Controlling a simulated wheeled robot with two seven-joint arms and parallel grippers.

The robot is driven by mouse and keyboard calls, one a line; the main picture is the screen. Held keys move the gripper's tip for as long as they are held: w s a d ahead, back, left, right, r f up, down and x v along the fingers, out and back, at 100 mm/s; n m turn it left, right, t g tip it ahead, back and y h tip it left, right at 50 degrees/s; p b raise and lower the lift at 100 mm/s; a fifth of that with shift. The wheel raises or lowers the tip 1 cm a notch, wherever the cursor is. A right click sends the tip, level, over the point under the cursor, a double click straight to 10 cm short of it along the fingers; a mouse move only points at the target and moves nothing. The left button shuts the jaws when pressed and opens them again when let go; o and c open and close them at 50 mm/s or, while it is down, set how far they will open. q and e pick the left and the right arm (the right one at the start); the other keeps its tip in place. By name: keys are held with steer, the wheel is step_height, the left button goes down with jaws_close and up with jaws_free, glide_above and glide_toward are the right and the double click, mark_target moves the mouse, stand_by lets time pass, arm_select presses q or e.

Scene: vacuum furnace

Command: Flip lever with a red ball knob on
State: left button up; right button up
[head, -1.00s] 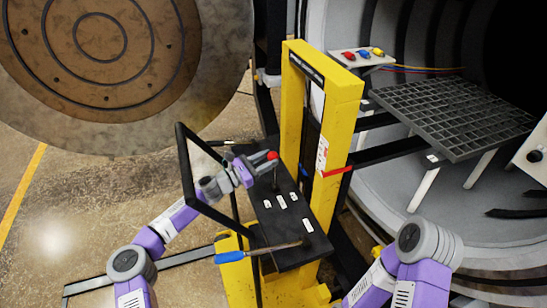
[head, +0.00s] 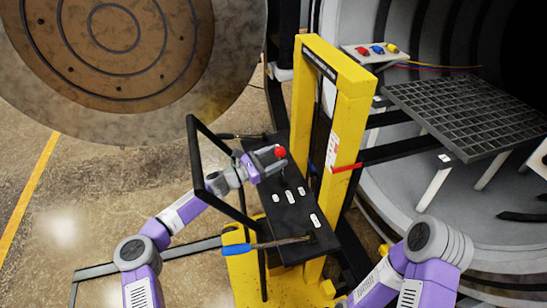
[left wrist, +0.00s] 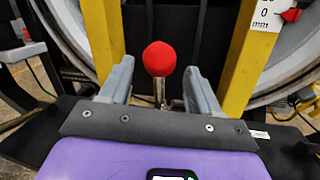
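The lever's red ball knob (head: 280,152) stands above the black platform of the yellow lift (head: 293,215). In the left wrist view the knob (left wrist: 159,58) sits on a short metal stem (left wrist: 159,92). My left gripper (head: 273,160) is at the lever. In the left wrist view its two grey fingers (left wrist: 160,72) are spread on either side of the knob and stem, with visible gaps on both sides. I cannot see them touch the lever. My right arm shows at the lower right of the head view, but its gripper is out of view.
A blue-handled screwdriver (head: 240,248) lies across the platform's near end. A black handle frame (head: 195,165) rises beside my left arm. The yellow mast (head: 345,130) stands right behind the lever. A dark grid shelf (head: 465,110) reaches out of the furnace at right.

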arm_select(q)
steer(key=shift+a, duration=0.1)
steer(key=p+v, duration=0.1)
steer(key=v, duration=0.6)
steer(key=shift+s, duration=0.15)
steer(key=shift+a, duration=0.1)
